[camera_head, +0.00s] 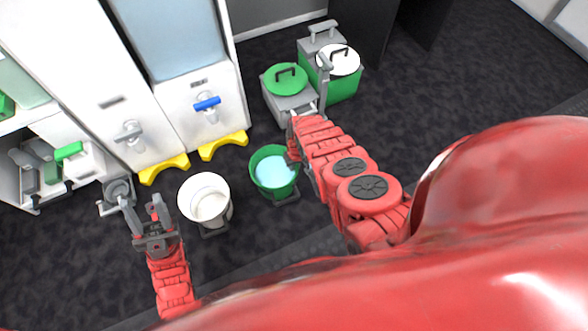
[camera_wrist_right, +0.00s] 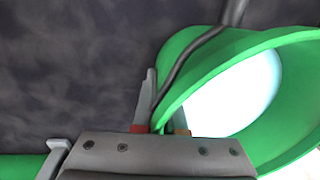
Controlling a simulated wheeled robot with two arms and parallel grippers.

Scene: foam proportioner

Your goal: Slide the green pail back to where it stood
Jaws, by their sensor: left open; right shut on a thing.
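The green pail (camera_head: 282,190) stands on the dark floor with pale blue liquid in it, right of a white pail (camera_head: 223,210). My right gripper (camera_head: 294,148) is at the pail's far right rim. In the right wrist view, the fingers (camera_wrist_right: 165,118) are shut at the rim of the green pail (camera_wrist_right: 190,55), beside its dark handle (camera_wrist_right: 195,50). The fingertips are partly hidden by the rim. My left gripper (camera_head: 143,204) is open and empty, left of the white pail.
White tanks with taps (camera_head: 208,103) stand behind the pails, with yellow feet (camera_head: 222,146) below. Grey and green lidded containers (camera_head: 345,88) stand at the back right. A grey fitting (camera_head: 118,190) is near my left gripper. The floor on the right is clear.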

